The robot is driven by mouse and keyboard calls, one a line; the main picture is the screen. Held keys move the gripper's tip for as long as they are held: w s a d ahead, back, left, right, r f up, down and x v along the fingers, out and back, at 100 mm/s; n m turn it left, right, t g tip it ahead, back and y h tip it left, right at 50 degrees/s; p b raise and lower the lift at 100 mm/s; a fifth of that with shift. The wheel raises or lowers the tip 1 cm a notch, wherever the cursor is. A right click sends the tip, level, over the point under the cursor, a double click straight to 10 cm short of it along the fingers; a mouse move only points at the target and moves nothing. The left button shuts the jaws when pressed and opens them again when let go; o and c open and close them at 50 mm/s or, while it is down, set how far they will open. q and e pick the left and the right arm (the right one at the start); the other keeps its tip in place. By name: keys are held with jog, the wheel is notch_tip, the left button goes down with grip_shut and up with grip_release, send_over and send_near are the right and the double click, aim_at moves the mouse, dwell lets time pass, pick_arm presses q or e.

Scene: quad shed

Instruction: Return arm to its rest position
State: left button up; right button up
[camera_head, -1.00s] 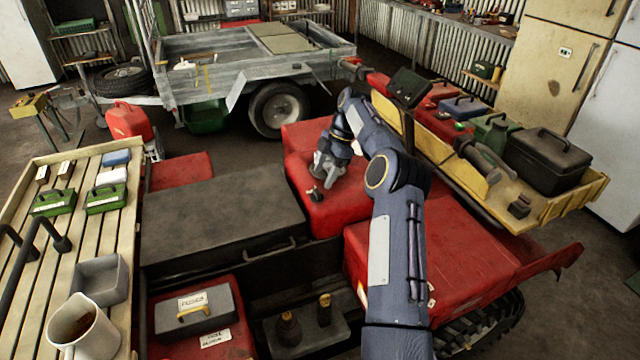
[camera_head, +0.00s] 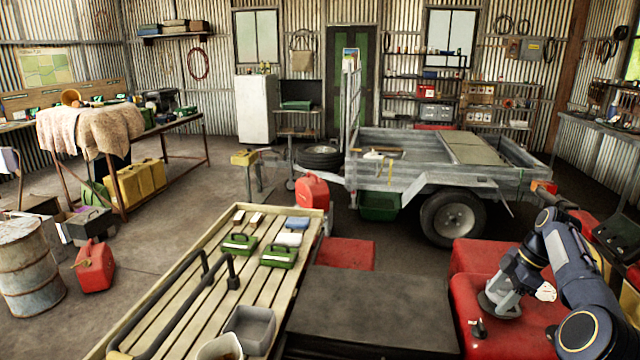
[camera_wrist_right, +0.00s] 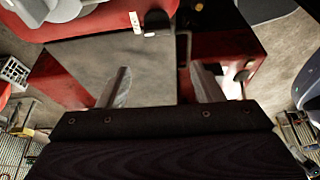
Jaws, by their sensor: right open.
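My right arm (camera_head: 575,275) comes in at the right edge of the head view, dark blue and bent at the elbow. Its gripper (camera_head: 498,302) is over the red quad body (camera_head: 465,285), close to a small black knob (camera_head: 478,328). I cannot tell from this view whether it touches the red surface. In the right wrist view the two grey fingers of the right gripper (camera_wrist_right: 160,85) stand apart with nothing between them. My left arm and gripper are not in view.
A slatted rack (camera_head: 180,305) with green boxes (camera_head: 278,255) and a grey tray (camera_head: 250,328) lies left of the dark seat (camera_head: 370,310). A metal trailer (camera_head: 400,180) stands behind.

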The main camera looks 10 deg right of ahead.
jog(key=s+a+r+m+t+h, duration=0.1)
jog(key=s+a+r+m, duration=0.2)
jog(key=s+a+r, duration=0.4)
jog(key=s+a+r+m+t, duration=0.1)
jog(key=s+a+r+m, duration=0.25)
jog(key=a+r, duration=0.4)
jog(key=s+a+f+m+t, duration=0.1)
jog(key=s+a+f+m, duration=0.3)
jog(key=s, duration=0.7)
jog(key=s+a+f+m+t, duration=0.1)
jog(key=s+a+f+m, duration=0.4)
jog(key=s+a+f, duration=0.3)
jog(key=s+a, duration=0.3)
jog(key=shift+s+y, duration=0.3)
jog(key=shift+a, duration=0.1)
jog(key=shift+c, duration=0.3)
